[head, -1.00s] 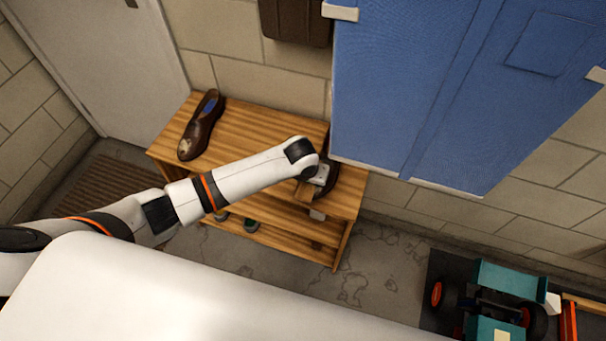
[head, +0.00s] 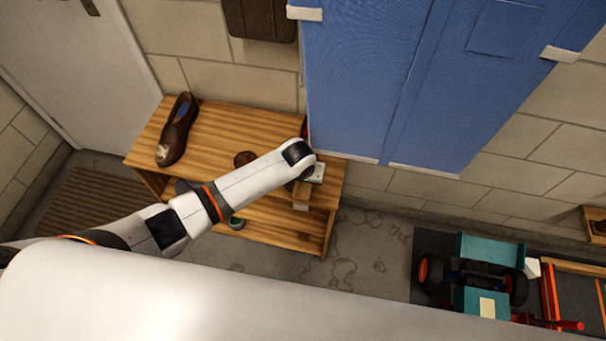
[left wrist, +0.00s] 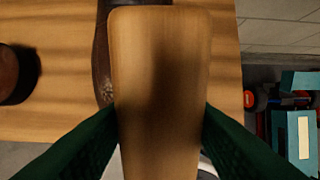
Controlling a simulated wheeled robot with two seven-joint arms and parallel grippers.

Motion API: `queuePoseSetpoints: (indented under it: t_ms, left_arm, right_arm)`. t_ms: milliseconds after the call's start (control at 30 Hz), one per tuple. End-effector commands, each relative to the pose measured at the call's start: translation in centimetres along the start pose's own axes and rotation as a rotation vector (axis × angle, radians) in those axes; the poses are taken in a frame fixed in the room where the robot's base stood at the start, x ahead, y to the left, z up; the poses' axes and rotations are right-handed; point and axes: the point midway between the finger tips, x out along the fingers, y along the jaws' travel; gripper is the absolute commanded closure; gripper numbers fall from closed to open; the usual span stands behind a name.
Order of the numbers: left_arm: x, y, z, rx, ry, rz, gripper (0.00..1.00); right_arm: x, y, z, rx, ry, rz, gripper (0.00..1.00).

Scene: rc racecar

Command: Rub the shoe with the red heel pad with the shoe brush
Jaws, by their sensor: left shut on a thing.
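My left gripper (left wrist: 160,142) is shut on a wooden-backed shoe brush (left wrist: 160,70), which fills the middle of the left wrist view. In the head view the left gripper (head: 306,184) is over the right end of the bench, and my arm hides most of the brush. A dark brown shoe (left wrist: 102,55) with a pale scuffed patch lies partly hidden behind the brush. In the head view a bit of dark red (head: 304,129) shows past my wrist; the rest of that shoe is covered. Whether bristles touch it I cannot tell. Another brown shoe (head: 177,130) with a blue insole lies at the bench's left.
The wooden bench (head: 222,120) has a lower shelf with small items. A round brown object (head: 245,158) sits on top beside my arm. A blue cabinet (head: 370,80) hangs close at the right. A teal toy car (head: 480,290) is at lower right.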

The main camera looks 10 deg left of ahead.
Motion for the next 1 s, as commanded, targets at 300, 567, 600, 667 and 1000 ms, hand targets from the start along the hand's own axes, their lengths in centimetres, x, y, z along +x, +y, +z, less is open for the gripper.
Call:
queuePoseSetpoints:
  t_ms: [300,567,600,667,1000]
  left_arm:
    - [-0.2,3.0,0.1,-0.002,0.003,0.011,0.75]
    - [-0.2,4.1,0.0,-0.001,0.004,0.013,0.75]
    - [-0.2,4.4,0.0,-0.001,0.004,0.014,0.75]
    - [-0.3,5.0,0.0,-0.002,0.005,0.015,0.75]
    - [-0.2,6.5,0.1,0.0,0.003,0.012,0.75]
  right_arm:
    - [-1.8,0.0,0.2,0.0,0.0,0.0,0.64]
    - [-2.2,0.1,0.2,0.0,0.0,0.002,0.64]
    - [-2.5,0.1,0.3,0.0,-0.001,0.002,0.64]
    - [-2.8,0.1,0.3,0.0,-0.001,0.002,0.64]
    - [-3.4,0.1,0.4,0.0,-0.001,0.002,0.64]
